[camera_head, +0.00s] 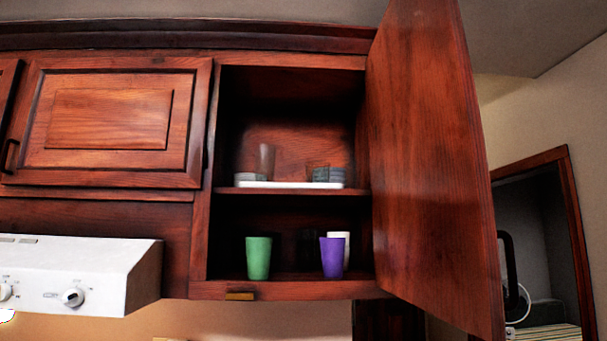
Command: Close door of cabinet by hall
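The cabinet (202,200) is a dark reddish wood wall cabinet standing open in the head view. Its door (428,160) is hinged on the cabinet's right side and swung well out toward me. The door's dark handle (508,270) shows at its outer edge on the right. Inside are two shelf levels. The upper one holds a white tray (290,185) with glasses and stacked dishes. The lower one holds a green cup (258,258), a purple cup (332,257) and a white cup (346,240) partly behind it. My gripper is not in view.
A closed cabinet (112,118) is to the left, above a white range hood (80,272) with knobs. A wood-framed opening (572,230) in the wall is at the right, partly behind the open door. The space before the open cabinet looks clear.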

